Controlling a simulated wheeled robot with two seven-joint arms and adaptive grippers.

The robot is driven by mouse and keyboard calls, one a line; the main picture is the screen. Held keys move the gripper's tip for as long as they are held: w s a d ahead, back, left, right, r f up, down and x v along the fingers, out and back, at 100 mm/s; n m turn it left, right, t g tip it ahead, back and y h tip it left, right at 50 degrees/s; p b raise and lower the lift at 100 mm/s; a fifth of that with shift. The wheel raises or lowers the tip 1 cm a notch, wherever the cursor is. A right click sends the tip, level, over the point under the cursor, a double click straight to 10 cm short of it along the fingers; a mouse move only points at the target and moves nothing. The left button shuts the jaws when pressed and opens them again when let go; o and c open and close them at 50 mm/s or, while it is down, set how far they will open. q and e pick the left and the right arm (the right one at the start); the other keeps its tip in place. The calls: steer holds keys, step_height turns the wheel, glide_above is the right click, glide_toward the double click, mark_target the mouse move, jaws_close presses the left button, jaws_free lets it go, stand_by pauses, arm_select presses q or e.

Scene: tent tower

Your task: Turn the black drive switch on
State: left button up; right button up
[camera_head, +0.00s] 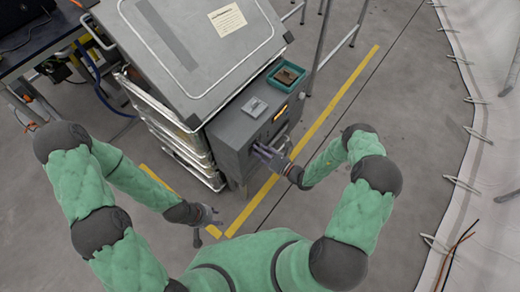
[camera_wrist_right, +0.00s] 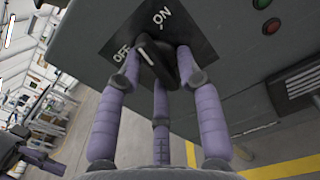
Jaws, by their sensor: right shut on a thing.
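The black drive switch (camera_wrist_right: 162,64) sits on a dark plate marked OFF and ON on the grey cabinet in the right wrist view. Its white line lies close to the OFF label, with ON up and to the right. My right gripper (camera_wrist_right: 158,82) has its purple fingers closed around the switch. In the head view, my right gripper (camera_head: 262,153) is at the cabinet's front face and hides the switch. My left gripper (camera_head: 208,222) hangs empty above the floor left of the yellow line, fingers apart.
The grey control cabinet (camera_head: 233,132) carries a green tray (camera_head: 286,76) and a small grey plate (camera_head: 255,107) on top. A large grey-lidded machine (camera_head: 190,45) stands behind it. A red and a green button (camera_wrist_right: 271,26) are right of the switch.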

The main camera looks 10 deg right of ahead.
steer(key=m, duration=0.3)
steer(key=shift+s+a+m, duration=0.15)
steer(key=shift+a+m, duration=0.1)
steer(key=shift+m, duration=0.05)
steer(key=shift+r+m+p, duration=0.15)
steer(key=shift+m+p, duration=0.2)
steer(key=shift+m, duration=1.35)
steer(key=o, duration=0.8)
steer(key=shift+d, duration=0.15)
steer(key=v, duration=1.1)
steer(key=shift+s+d, duration=0.2)
steer(key=shift+s, duration=0.15)
